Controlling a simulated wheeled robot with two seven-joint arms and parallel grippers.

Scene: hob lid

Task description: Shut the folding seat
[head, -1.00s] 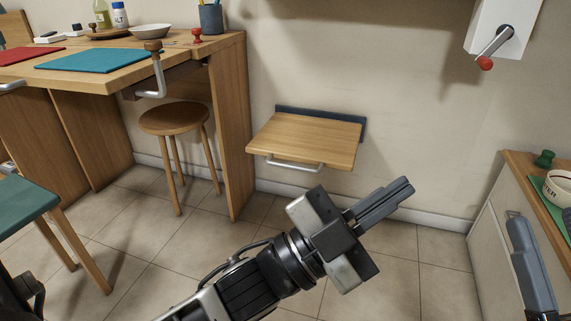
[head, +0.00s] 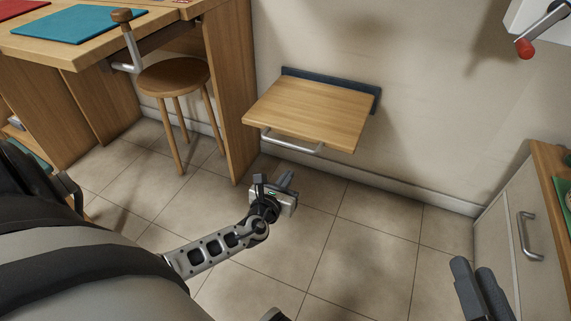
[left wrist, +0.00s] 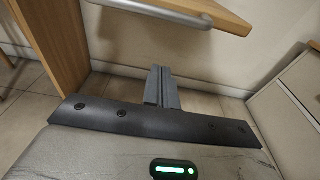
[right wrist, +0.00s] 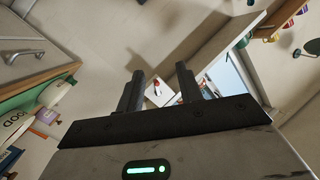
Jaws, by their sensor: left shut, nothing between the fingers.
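The folding seat (head: 318,110) is a wooden board folded out level from a dark blue wall plate (head: 330,84). A metal bar handle (head: 292,142) runs along its front edge. In the left wrist view the seat (left wrist: 215,10) and its handle (left wrist: 165,11) show at the top. My left gripper (head: 285,180) is shut and empty, below and in front of the seat, apart from it. Its fingers (left wrist: 161,88) are together in the left wrist view. My right gripper (head: 480,290) is at the lower right, far from the seat; its fingers (right wrist: 158,90) stand apart with nothing held between them.
A wooden desk (head: 228,90) with a stool (head: 174,77) stands left of the seat. A cabinet (head: 508,235) with a handle is at the right. A crank with a red knob (head: 524,48) is on the wall, upper right. The tiled floor below the seat is clear.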

